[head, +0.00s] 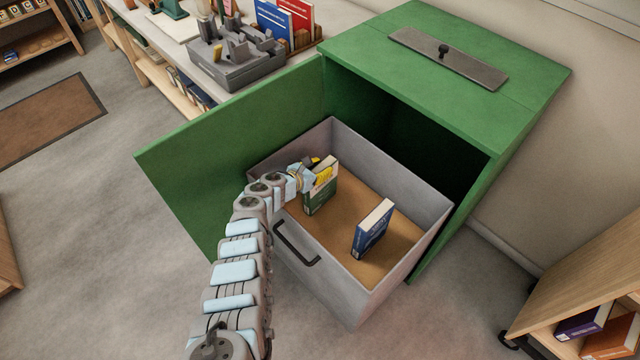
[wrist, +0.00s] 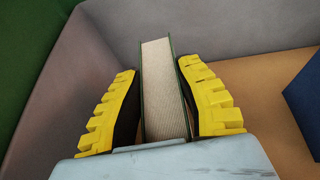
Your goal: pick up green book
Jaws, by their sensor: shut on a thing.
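The green book (head: 318,196) stands upright in the grey drawer (head: 352,297), near its left wall in the head view. In the wrist view the book's pale page edge (wrist: 163,90) lies between the yellow fingers. My gripper (head: 321,170) reaches down over the drawer's left side and is shut on the green book from above. In the wrist view the fingers of my gripper (wrist: 165,105) flank the book's two covers. Whether the book's bottom touches the drawer floor is hidden.
A blue book (head: 371,230) stands in the drawer to the right. The drawer is pulled out of a green cabinet (head: 540,75), whose open door (head: 230,140) is at left. A shelf with a grey organizer (head: 235,65) stands behind. The drawer's brown floor (head: 365,185) is clear between the books.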

